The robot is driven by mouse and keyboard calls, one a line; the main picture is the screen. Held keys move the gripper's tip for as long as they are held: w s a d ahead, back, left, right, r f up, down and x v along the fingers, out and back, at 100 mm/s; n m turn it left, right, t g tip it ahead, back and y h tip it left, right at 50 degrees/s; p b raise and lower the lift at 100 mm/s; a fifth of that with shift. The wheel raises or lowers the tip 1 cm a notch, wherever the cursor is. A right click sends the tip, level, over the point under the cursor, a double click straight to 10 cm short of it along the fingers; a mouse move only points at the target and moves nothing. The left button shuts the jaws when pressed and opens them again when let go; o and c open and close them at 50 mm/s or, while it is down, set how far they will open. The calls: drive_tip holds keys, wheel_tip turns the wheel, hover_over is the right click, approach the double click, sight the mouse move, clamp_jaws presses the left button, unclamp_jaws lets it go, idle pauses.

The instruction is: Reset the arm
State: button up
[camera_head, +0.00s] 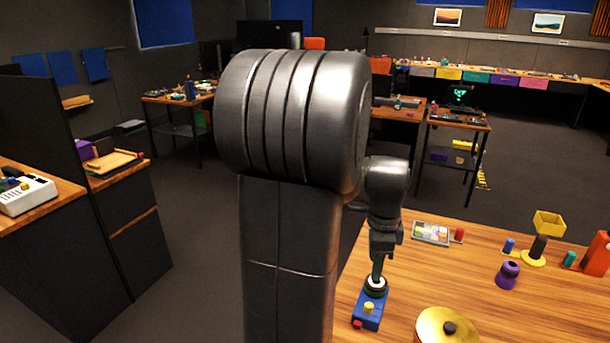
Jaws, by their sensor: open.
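My gripper (379,262) points down at the end of my dark grey arm, above the near left part of the wooden table (480,262). It is open, though its fingers are small and partly hidden here. Just below it is a blue box (361,318) with a black round part and pale ring on top, a yellow knob (369,307) and a red button (357,323). A slim dark green upright piece shows between my gripper and the black part. I cannot tell whether my gripper touches it.
A gold dome (446,328) with a black knob is at the front. A purple round object (507,275), a yellow-based black knob (536,251), a yellow bin (549,222), and a red-orange object (597,254) stand right. A grey panel (431,233) lies behind. The table's middle is mostly clear.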

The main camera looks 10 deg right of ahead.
sight(369, 305)
wheel_tip(369, 305, down, 14)
drive_tip(key=shift+r+b, duration=0.15)
drive_tip(key=shift+b, duration=0.15)
drive_tip(key=shift+r, duration=0.1)
idle(0.3)
